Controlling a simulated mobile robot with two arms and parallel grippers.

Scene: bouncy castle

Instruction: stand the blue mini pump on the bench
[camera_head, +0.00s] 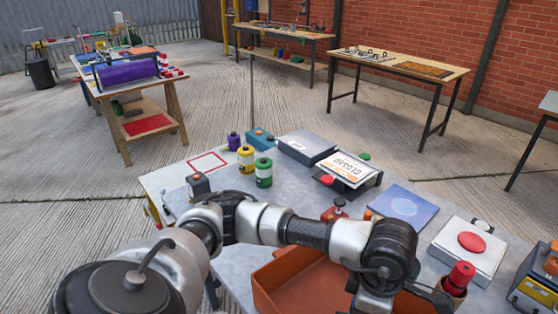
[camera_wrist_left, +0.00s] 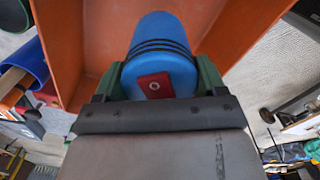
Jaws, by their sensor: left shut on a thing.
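The blue mini pump (camera_wrist_left: 163,42) is a blue cylinder with dark rings and a red patch near my gripper. My left gripper (camera_wrist_left: 158,78) is shut on it, one green finger on each side. In the head view my left arm reaches across the grey-topped bench (camera_head: 222,205) from the left, its wrist above the orange tray (camera_head: 275,290). The pump and the fingertips are hidden or out of frame there. The orange tray (camera_wrist_left: 245,30) lies behind the pump in the left wrist view. My right gripper is not in view.
The bench carries green (camera_head: 264,173) and yellow (camera_head: 246,160) canisters, a grey box (camera_head: 306,147), a sign (camera_head: 348,169), a blue pad (camera_head: 403,203) and a red-button box (camera_head: 467,250). A red-outlined square (camera_head: 207,163) at the far left is empty. Other tables stand behind.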

